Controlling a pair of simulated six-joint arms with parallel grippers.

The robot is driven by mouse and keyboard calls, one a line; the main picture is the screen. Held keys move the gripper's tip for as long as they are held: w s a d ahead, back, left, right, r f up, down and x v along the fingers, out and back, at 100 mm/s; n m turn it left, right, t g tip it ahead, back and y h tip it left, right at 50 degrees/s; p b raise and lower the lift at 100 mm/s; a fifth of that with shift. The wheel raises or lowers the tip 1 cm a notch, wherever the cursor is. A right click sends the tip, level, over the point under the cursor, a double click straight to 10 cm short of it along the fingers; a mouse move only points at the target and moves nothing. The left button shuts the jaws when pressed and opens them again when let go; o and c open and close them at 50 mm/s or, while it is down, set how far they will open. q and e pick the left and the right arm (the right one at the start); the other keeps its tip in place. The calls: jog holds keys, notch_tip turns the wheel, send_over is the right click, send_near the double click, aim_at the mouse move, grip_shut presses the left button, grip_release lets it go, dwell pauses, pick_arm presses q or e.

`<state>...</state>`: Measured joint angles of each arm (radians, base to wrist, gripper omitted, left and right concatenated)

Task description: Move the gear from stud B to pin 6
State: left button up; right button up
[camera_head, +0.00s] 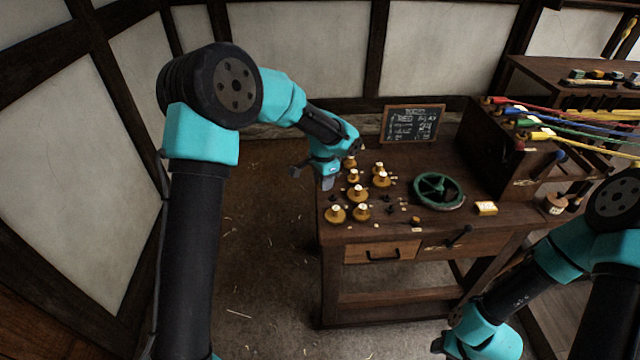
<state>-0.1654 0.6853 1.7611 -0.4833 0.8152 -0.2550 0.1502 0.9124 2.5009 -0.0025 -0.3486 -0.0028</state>
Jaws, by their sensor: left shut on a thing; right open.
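Several brass gears with pale centres sit at the left of the wooden bench, among them one at the back (350,162), one at the right (382,179) and one at the front left (336,214). Stud and pin labels are too small to read. My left gripper (328,183) points down at the bench's left edge, beside the gears. It is shut; what it holds is hidden or too small to make out, probably a gear. My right gripper (440,345) is open, low in front of the bench and partly cut off by the bottom edge.
Small dark pegs stand among the gears. A chalkboard (412,124) stands behind. A wooden box (492,150) with coloured ropes stands at the right.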

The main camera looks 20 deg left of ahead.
pick_arm(q)
jog(key=w+f+m, duration=0.1)
jog(key=w+m, duration=0.1)
jog(key=w+d+f+m, duration=0.1)
jog(key=w+m, duration=0.1)
jog(key=m, duration=0.1)
jog(key=w+f+m, duration=0.1)
jog(key=w+m, duration=0.1)
jog(key=shift+d+m, duration=0.3)
jog(key=shift+m, duration=0.1)
jog(key=shift+f, duration=0.3)
jog(key=shift+f, duration=2.8)
jog(key=shift+f, duration=0.5)
jog(key=o, duration=0.9)
jog(key=shift+r, duration=0.1)
